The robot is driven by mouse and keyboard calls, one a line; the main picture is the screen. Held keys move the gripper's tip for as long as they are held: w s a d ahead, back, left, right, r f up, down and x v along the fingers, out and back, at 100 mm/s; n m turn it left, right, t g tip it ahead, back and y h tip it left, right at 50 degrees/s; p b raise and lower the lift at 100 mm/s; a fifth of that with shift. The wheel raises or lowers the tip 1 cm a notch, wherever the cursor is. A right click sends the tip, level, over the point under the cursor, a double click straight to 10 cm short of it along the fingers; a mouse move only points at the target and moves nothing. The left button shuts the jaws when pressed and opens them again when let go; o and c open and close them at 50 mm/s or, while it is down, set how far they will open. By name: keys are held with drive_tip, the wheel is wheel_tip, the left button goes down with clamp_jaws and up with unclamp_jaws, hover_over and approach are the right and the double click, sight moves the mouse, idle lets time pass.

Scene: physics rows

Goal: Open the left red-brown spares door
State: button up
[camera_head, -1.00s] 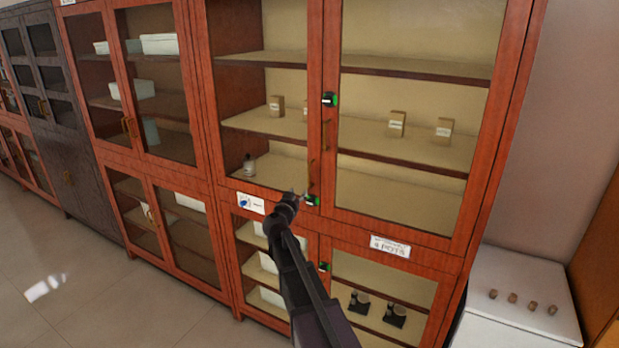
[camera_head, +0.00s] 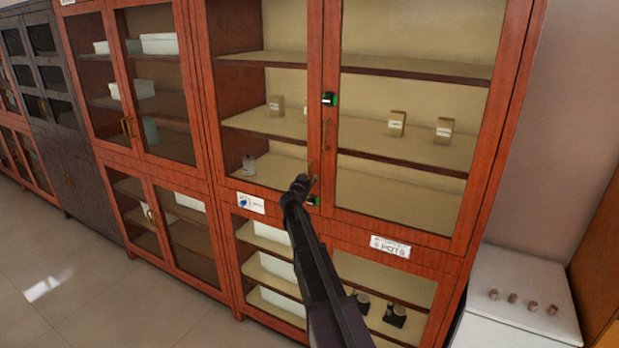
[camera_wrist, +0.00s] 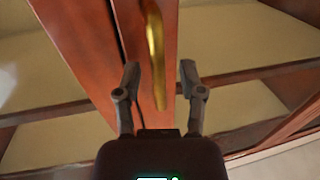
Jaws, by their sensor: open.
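The red-brown glass-fronted cabinet has an upper left door (camera_head: 264,125) and an upper right door (camera_head: 418,120), both looking shut. My gripper (camera_head: 308,181) is in front of the lower inner edge of the upper left door, by the central uprights. In the wrist view my gripper (camera_wrist: 160,78) is open. A brass bar handle (camera_wrist: 154,50) extends between its fingers, with gaps visible on both sides, so the fingers do not appear closed on it. A dark seam between two red-brown uprights runs beside the handle. A "spares" label is not readable.
Small dark boxes with green marks sit at the central seam, one high (camera_head: 329,99) and one beside my gripper (camera_head: 313,201). A white unit (camera_head: 520,285) stands right; floor (camera_head: 60,270) is clear at left.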

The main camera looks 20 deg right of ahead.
drive_tip(key=shift+w+d, duration=0.2)
clamp_jaws()
drive_tip(key=shift+s+a, duration=0.1)
drive_tip(key=shift+a, duration=0.05)
